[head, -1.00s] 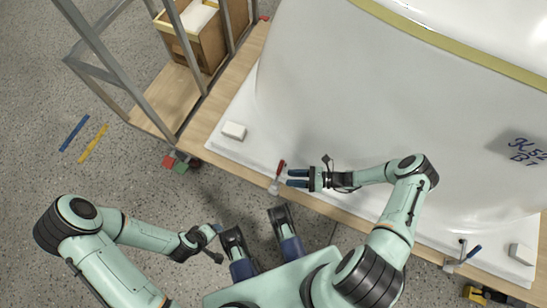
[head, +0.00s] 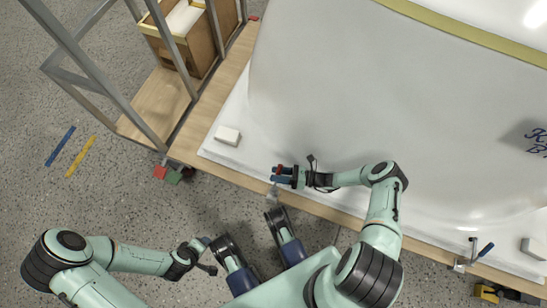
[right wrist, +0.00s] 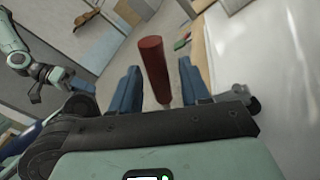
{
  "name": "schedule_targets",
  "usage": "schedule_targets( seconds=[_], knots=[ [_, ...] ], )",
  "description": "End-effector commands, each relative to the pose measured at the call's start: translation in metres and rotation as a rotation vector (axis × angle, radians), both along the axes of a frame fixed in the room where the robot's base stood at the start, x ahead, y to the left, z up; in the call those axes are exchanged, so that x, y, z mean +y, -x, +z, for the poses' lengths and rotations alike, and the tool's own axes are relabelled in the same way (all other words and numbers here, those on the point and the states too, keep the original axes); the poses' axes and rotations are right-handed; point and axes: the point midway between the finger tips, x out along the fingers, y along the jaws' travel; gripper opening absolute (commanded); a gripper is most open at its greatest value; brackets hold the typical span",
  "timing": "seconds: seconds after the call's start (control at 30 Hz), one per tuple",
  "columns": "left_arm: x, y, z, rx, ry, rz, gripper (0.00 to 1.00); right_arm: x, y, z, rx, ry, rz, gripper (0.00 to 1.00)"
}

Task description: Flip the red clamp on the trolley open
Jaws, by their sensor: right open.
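The clamp's red handle (head: 279,168) shows at the trolley's near edge in the head view, partly covered by my right gripper (head: 277,175). Its metal base (head: 273,194) sits on the edge just below. In the right wrist view the red handle (right wrist: 154,68) stands up between the two blue fingers of my right gripper (right wrist: 161,88), with a gap on each side. The right gripper is open around the handle. My left gripper (head: 207,241) hangs over the floor, left of the clamp; its fingers are too small to read.
The white tub shell (head: 370,110) fills the trolley (head: 225,170) behind the clamp. A white block (head: 228,135) lies left of it. A metal frame (head: 95,75) stands at left. Floor in front is open.

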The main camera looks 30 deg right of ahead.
Motion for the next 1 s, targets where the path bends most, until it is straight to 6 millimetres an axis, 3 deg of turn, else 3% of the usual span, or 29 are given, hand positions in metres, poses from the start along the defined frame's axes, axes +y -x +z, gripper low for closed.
schedule_targets(
  seconds=[0.2, 0.47, 0.5, 0.63, 1.0],
  knots=[
    [0.0001, 0.0022, -0.0018, 0.007, 0.000, 0.001, 0.63, 0.0141, -0.0102, 0.0002, -0.001, 0.000, 0.001, 0.46],
    [0.0001, 0.0025, -0.0019, 0.008, 0.001, 0.001, 0.63, 0.0152, -0.0110, 0.0002, 0.000, 0.001, 0.001, 0.46],
    [0.0001, 0.0025, -0.0019, 0.008, 0.001, 0.001, 0.63, 0.0153, -0.0110, 0.0002, 0.000, 0.001, 0.001, 0.43],
    [0.0000, 0.0025, -0.0020, 0.008, 0.001, 0.001, 0.63, 0.0151, -0.0109, 0.0002, 0.000, 0.001, 0.001, 0.01],
    [-0.0001, 0.0010, -0.0004, 0.003, 0.001, 0.000, 0.63, 0.0118, -0.0100, 0.0011, -0.016, 0.020, 0.000, 0.00]
  ],
)
